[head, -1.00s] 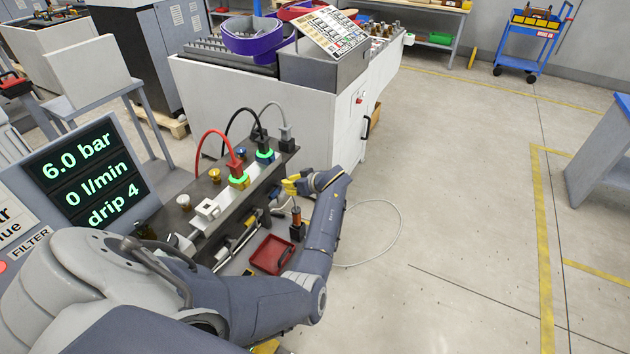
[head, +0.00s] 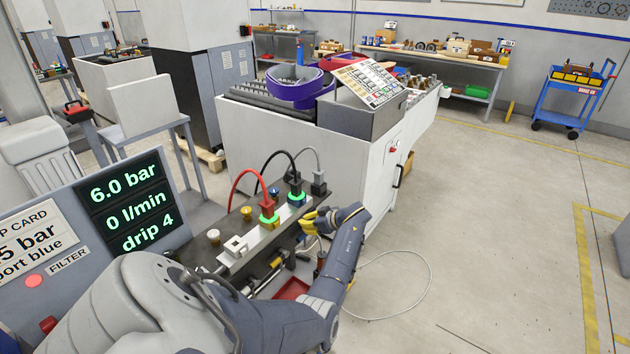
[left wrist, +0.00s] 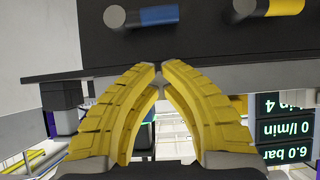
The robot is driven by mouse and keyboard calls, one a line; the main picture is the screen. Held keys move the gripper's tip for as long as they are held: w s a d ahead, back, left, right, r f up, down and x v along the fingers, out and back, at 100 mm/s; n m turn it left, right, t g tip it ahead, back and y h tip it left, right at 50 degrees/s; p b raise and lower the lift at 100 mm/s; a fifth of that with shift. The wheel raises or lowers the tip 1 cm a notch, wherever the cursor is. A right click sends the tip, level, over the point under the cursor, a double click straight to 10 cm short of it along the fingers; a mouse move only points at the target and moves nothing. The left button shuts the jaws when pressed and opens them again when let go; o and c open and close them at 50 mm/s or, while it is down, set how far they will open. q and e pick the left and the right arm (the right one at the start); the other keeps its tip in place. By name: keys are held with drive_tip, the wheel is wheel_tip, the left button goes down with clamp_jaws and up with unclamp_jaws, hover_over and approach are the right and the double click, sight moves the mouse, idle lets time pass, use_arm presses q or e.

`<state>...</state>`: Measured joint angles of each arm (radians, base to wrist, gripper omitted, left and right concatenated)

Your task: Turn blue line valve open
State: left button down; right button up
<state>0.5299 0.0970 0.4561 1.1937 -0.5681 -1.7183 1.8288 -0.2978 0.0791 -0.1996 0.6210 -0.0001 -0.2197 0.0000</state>
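A blue-handled valve (left wrist: 158,16) with a grey round end sits on the dark panel in the left wrist view, just beyond my fingertips and apart from them. A yellow handle (left wrist: 283,7) is to its right. My left gripper (left wrist: 160,65) has its yellow fingertips together with nothing seen between them. In the head view, my left gripper (head: 304,222) is at the front right of the dark manifold (head: 213,257); the blue handle cannot be made out there. A display (head: 125,205) reads 6.0 bar, 0 l/min, drip 4. My right gripper is not in view.
Red, black and grey hoses rise from plugs on the manifold; the red plug (head: 267,207) has a green-lit ring. A red tray (head: 291,289) lies partly hidden behind my arm. A white cabinet (head: 345,165) stands behind. The floor at right is clear apart from a thin cable (head: 428,280).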

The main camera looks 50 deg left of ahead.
sight(298, 231)
use_arm(q)
drive_tip(key=shift+s+a+f, duration=0.1)
drive_tip(key=shift+a+f, duration=0.1)
drive_tip(key=shift+f, duration=0.5)
drive_tip(key=shift+w+a+f, duration=0.1)
drive_tip(key=shift+a+f, duration=0.15)
drive_tip(key=shift+f, duration=0.45)
drive_tip(key=shift+s+a+f, duration=0.1)
drive_tip(key=shift+a+f, duration=0.1)
drive_tip(key=shift+f, duration=0.5)
drive_tip(key=shift+d+f, duration=0.1)
drive_tip(key=shift+d, duration=0.05)
